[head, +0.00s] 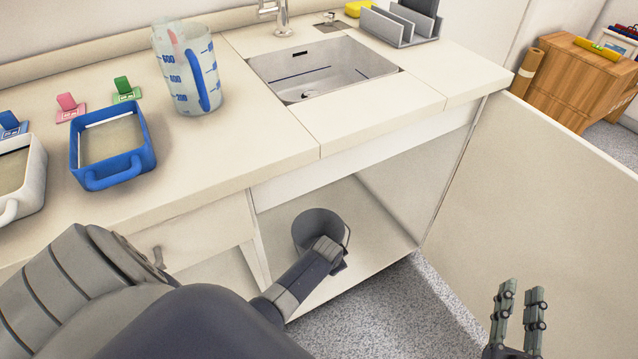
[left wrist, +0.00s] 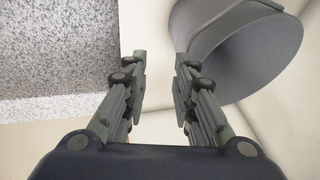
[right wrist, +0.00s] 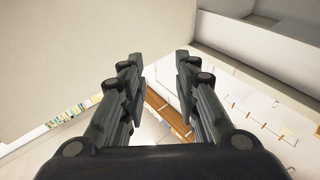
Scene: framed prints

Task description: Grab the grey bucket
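The grey bucket (head: 314,222) stands on the floor of the open cabinet under the sink. A dark handle shows at its right side. My left arm reaches into the cabinet, and its hand is in front of the bucket, hiding part of it. In the left wrist view, the left gripper (left wrist: 160,62) is open and empty. The bucket (left wrist: 235,50) is at upper right there, beside the right finger, not between the fingers; I cannot tell whether they touch. My right gripper (head: 521,292) is open and empty at lower right, away from the bucket; it also shows in the right wrist view (right wrist: 159,62).
The cabinet door (head: 540,210) stands open on the right. The counter above holds a clear measuring jug (head: 190,70), a blue tray (head: 112,150) and a white tray (head: 20,180). A sink (head: 320,72) is set into it. Speckled floor (head: 400,315) lies in front, clear.

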